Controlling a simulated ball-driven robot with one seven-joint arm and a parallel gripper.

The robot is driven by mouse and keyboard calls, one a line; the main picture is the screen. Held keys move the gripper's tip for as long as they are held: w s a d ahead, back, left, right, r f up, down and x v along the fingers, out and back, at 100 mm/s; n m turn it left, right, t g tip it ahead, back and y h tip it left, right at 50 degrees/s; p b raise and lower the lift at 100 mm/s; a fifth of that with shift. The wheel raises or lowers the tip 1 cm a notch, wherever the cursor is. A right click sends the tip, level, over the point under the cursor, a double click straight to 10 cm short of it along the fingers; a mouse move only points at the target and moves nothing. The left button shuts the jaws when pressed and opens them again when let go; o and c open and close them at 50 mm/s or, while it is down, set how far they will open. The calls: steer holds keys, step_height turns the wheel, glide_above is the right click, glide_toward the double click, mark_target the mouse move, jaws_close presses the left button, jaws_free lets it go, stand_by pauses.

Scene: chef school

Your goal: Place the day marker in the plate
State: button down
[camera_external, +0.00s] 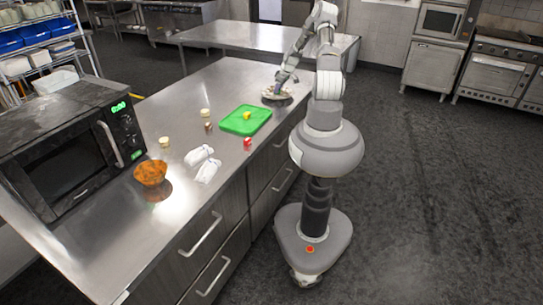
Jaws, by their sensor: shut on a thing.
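The plate (268,97) is a pale round dish on the steel counter, near its far right corner, beyond the green board. My gripper (279,84) reaches down over the plate, with its fingertips at or just above it. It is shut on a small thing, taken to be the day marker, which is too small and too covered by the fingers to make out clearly. I cannot tell whether the held thing touches the plate.
A green cutting board (238,121) with a yellow piece (246,115) lies nearer than the plate. A red item (247,143), several small jars, white shakers (207,170), an orange bowl (150,172) and a microwave (75,150) also stand on the counter.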

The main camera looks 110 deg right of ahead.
steer(key=shift+f, duration=0.5)
steer(key=shift+r, duration=0.15)
steer(key=c, duration=1.3)
jaws_free()
steer(key=shift+f, duration=0.2)
steer(key=shift+c, duration=0.2)
steer(key=o, duration=0.4)
steer(key=shift+o, duration=0.2)
steer(key=p+v, duration=0.3)
steer(key=v, duration=0.9)
steer(key=shift+r, duration=0.2)
